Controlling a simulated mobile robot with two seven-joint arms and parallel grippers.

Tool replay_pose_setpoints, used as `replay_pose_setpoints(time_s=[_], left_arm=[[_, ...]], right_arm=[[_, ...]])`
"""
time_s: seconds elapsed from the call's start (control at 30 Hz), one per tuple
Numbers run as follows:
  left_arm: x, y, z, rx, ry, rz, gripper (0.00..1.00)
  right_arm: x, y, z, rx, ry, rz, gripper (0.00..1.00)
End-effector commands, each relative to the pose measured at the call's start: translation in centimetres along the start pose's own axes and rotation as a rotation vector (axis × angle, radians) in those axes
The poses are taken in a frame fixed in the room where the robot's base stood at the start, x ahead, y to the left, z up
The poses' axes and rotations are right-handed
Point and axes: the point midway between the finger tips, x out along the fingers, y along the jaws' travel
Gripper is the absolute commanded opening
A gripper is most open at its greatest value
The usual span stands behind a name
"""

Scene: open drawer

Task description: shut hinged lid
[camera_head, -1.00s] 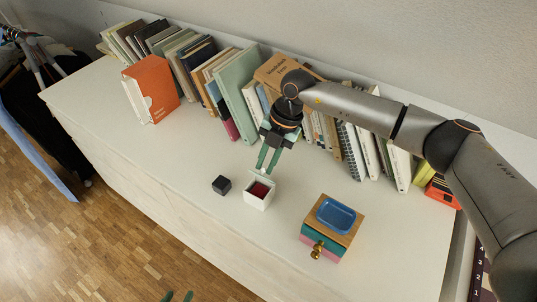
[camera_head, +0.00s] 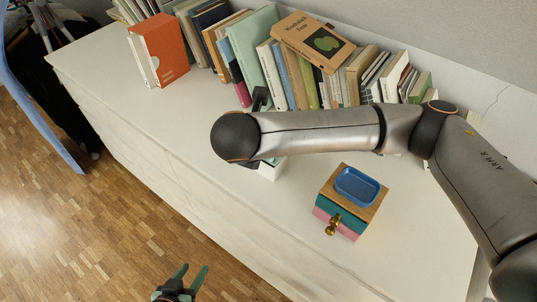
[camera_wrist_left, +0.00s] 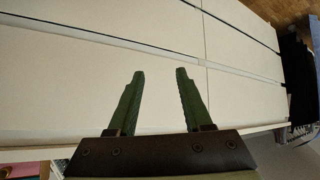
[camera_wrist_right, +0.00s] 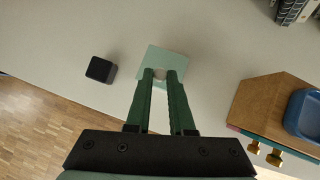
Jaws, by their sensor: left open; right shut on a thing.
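A small white box (camera_head: 270,171) stands on the white cabinet top, mostly hidden behind my right arm in the head view. In the right wrist view a pale green square lid (camera_wrist_right: 178,60) shows from above, with no red interior in sight. My right gripper (camera_wrist_right: 160,73) has its fingers close together at the middle of this lid, shut on a small part there that is hard to make out. My left gripper (camera_head: 190,276) is open and empty, low in front of the cabinet; its spread fingers also show in the left wrist view (camera_wrist_left: 160,73).
A black cube (camera_wrist_right: 100,69) lies beside the box. A small wooden-topped drawer unit (camera_head: 345,212) with a blue tray (camera_head: 358,186) and brass knob stands to the right. Books (camera_head: 300,75) line the wall. The front left cabinet top is clear.

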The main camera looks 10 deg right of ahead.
Motion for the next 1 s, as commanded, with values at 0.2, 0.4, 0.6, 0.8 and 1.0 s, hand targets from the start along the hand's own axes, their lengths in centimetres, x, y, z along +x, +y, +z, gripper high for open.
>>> replay_pose_setpoints(time_s=[0.2,0.4,0.6,0.8,1.0], left_arm=[[2.1,0.9,1.0,0.010,0.002,0.030,0.50],[2.4,0.6,1.8,0.010,0.000,0.025,0.50],[2.4,0.6,1.8,0.010,0.002,0.023,0.50],[2.4,0.6,1.8,0.010,0.002,0.023,0.50],[2.4,0.5,1.8,0.010,0.002,0.022,0.50]], right_arm=[[0.7,0.1,-1.1,-0.021,-0.102,-0.018,0.00],[0.6,0.1,-1.2,-0.031,-0.150,-0.030,0.00],[0.5,0.1,-1.2,-0.034,-0.165,-0.035,0.00],[0.5,0.1,-1.2,-0.034,-0.166,-0.036,0.00],[0.5,0.1,-1.2,-0.033,-0.165,-0.036,0.30]])
